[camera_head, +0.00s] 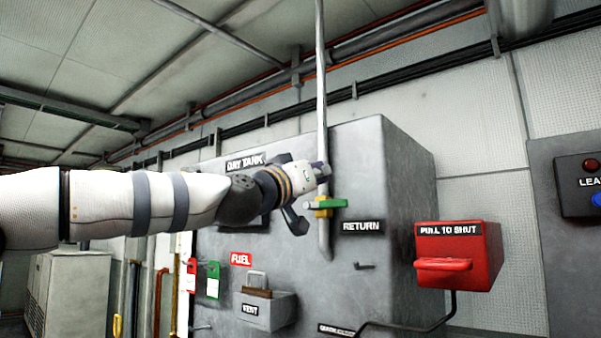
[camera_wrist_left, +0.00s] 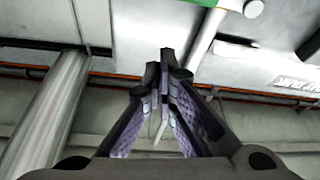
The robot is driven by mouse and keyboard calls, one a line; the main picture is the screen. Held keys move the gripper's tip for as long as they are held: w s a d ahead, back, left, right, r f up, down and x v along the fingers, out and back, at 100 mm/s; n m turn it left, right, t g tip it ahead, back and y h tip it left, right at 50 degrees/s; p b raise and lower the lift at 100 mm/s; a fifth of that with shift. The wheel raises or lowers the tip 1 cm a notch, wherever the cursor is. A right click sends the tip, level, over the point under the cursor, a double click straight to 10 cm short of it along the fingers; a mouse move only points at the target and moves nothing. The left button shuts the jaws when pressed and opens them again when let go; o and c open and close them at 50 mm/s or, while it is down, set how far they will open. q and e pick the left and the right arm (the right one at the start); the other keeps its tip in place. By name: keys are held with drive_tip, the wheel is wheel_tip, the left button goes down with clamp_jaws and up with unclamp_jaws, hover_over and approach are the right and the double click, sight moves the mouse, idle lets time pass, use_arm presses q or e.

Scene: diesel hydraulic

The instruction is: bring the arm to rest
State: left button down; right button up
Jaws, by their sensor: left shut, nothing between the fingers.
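My left arm reaches in from the left in the head view, stretched out level in front of the grey day tank (camera_head: 408,170). My left gripper (camera_head: 324,170) is at the vertical pipe (camera_head: 321,80), just above the green valve handle (camera_head: 327,204). In the left wrist view its two fingers (camera_wrist_left: 166,62) meet at the tips, shut with nothing between them. Part of a green thing (camera_wrist_left: 200,2) shows at the top edge of that view. Whether the gripper touches the pipe or handle I cannot tell. My right gripper is in neither view.
A red "PULL TO SHUT" box (camera_head: 470,245) with a handle is right of the tank. Red and green tags (camera_head: 213,280) and a grey vent box (camera_head: 265,310) are below the arm. A dark panel (camera_head: 570,240) stands at the far right.

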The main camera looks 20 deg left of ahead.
use_arm(q)
drive_tip(key=r+v, duration=0.1)
drive_tip(key=v, duration=0.5)
drive_tip(key=w+d+f+g, duration=0.1)
drive_tip(key=d+f+g, duration=0.2)
drive_tip(key=f, duration=1.4)
drive_tip(key=w+d+f+g, duration=0.2)
drive_tip(key=f+g, duration=0.2)
drive_tip(key=f, duration=1.2)
drive_tip(key=s+f+g+y, duration=0.15)
drive_tip(key=s+f, duration=0.35)
drive_tip(key=f, duration=0.7)
drive_tip(key=s+f+g+y, duration=0.1)
drive_tip(key=s+f+g, duration=0.3)
drive_tip(key=f, duration=0.7)
drive_tip(key=s+a+f+n+g+y, duration=0.1)
drive_tip(key=s+f+g, duration=0.1)
drive_tip(key=s+f, duration=0.7)
drive_tip(key=s+a+f+g, duration=0.1)
drive_tip(key=s+f+g, duration=0.2)
drive_tip(key=s+f, duration=0.6)
drive_tip(key=s+a+f+g+y, duration=0.1)
drive_tip(key=s+a+g, duration=0.1)
drive_tip(key=s, duration=1.1)
drive_tip(key=s+a+f+g+y, duration=0.1)
drive_tip(key=s+a+g, duration=0.2)
drive_tip(key=s, duration=1)
drive_tip(key=shift+a+g, duration=0.35)
drive_tip(key=shift+a, duration=0.6)
drive_tip(key=shift+y, duration=0.25)
